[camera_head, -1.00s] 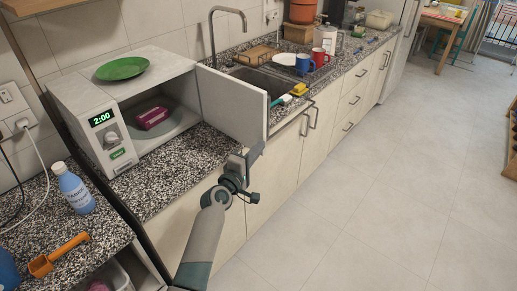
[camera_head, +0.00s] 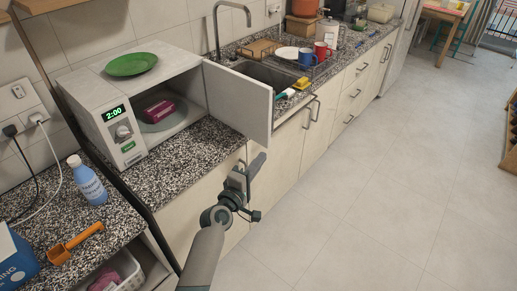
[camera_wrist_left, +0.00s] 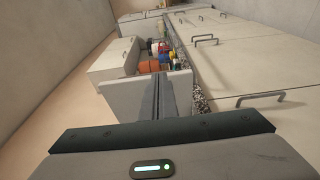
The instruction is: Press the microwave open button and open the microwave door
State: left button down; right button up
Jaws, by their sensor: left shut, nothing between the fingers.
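The white microwave (camera_head: 92,98) stands on the granite counter at left, its display reading 2:00. Its door (camera_head: 243,103) is swung wide open to the right, and a dark pink package (camera_head: 159,111) lies on the plate inside. The green button (camera_head: 128,147) is on the front panel below the knob. My left gripper (camera_head: 256,163) is shut and empty, just below and in front of the door's lower outer corner. In the left wrist view its closed fingers (camera_wrist_left: 158,98) overlap the pale door panel (camera_wrist_left: 120,95); contact cannot be told. My right gripper is not in view.
A green plate (camera_head: 131,64) lies on top of the microwave. A sink (camera_head: 262,75), mugs and a yellow sponge are beyond the door. A blue-labelled bottle (camera_head: 90,183) and an orange tool (camera_head: 75,243) are at lower left.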

pick_arm(q)
jog(key=s, duration=0.3)
jog(key=shift+p, duration=0.3)
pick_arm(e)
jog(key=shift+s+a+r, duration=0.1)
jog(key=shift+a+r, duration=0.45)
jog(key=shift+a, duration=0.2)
pick_arm(q)
jog(key=shift+f, duration=0.15)
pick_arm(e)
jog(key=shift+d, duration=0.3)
